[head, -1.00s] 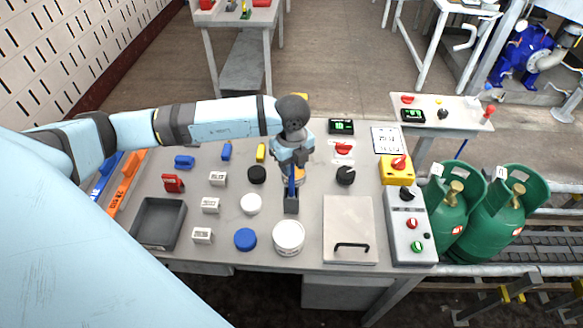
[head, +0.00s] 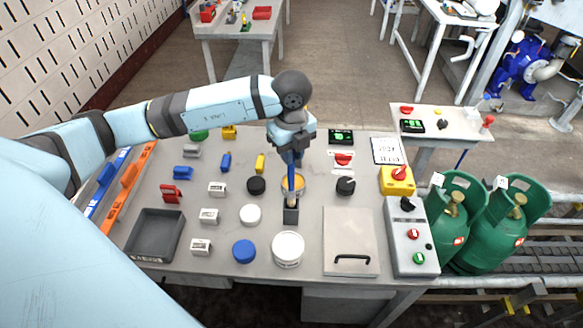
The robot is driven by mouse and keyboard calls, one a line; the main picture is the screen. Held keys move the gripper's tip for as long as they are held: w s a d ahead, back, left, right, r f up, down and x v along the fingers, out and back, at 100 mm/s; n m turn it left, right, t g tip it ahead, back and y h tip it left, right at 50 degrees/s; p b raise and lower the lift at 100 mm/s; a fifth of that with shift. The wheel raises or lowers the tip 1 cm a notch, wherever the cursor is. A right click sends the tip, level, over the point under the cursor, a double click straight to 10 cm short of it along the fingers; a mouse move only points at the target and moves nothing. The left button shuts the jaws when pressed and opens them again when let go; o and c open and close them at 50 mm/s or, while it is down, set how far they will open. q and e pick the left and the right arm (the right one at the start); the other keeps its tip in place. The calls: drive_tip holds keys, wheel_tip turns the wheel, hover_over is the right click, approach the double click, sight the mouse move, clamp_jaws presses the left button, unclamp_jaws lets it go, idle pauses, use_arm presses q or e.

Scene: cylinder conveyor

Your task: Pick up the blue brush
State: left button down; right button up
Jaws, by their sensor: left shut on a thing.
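The blue brush (head: 291,178) is upright in the head view, near the middle of the table. My left gripper (head: 291,160) comes down from above and is shut on its upper handle. The brush's pale lower part shows just above a small dark holder (head: 291,215). I cannot tell whether its tip is still inside the holder. An open can with orange contents (head: 300,186) stands just behind the brush. My right gripper is not in view.
A white tub (head: 288,250), a blue lid (head: 244,251) and a white lid (head: 250,215) lie near the holder. A grey tray (head: 157,233) is at the left. A flat panel with a black handle (head: 350,230) and a control box (head: 410,240) are at the right.

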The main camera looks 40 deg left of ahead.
use_arm(q)
wheel_tip(320, 180, up, 12)
drive_tip(key=shift+r+b, duration=0.25)
drive_tip(key=shift+b, duration=0.25)
idle(1.1)
